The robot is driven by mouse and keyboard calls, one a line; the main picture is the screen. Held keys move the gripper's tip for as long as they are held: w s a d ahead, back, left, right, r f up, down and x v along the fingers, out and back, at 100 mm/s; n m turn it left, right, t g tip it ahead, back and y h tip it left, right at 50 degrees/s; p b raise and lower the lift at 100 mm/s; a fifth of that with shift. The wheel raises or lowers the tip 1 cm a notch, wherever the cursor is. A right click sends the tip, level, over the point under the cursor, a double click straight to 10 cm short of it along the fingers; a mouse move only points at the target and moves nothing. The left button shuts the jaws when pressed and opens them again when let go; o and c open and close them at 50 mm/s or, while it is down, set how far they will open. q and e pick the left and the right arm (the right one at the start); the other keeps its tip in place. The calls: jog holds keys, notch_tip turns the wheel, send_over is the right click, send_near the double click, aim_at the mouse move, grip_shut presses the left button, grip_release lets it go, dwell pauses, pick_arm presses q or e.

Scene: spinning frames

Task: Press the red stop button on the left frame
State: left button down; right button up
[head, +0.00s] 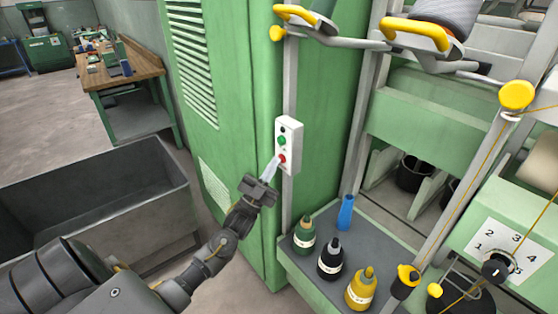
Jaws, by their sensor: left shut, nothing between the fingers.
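A white switch box (291,128) is fixed to a grey post on the left frame. My right gripper is not in view.
A tall green cabinet (228,120) stands behind the box. A grey bin (90,185) is at the left. Bottles, green (304,236), black (330,260) and yellow (361,288), stand on a shelf below right. Yellow-handled bars (415,35) cross above.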

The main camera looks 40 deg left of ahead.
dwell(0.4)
pick_arm(q)
jog(key=shift+s+a+p, duration=0.25)
jog(key=shift+s+p, duration=0.05)
jog(key=shift+s, duration=0.55)
jog(key=shift+s+a+p, duration=0.2)
jog(key=shift+s+a, duration=0.05)
jog(key=shift+s, duration=0.55)
jog(key=shift+s+a+p, duration=0.2)
jog(key=shift+s+p, duration=0.05)
jog(key=shift+s, duration=0.55)
jog(key=shift+s+a+p, duration=0.2)
jog(key=shift+s+a, duration=0.05)
jog(key=shift+s, duration=0.55)
jog(key=shift+w, duration=0.1)
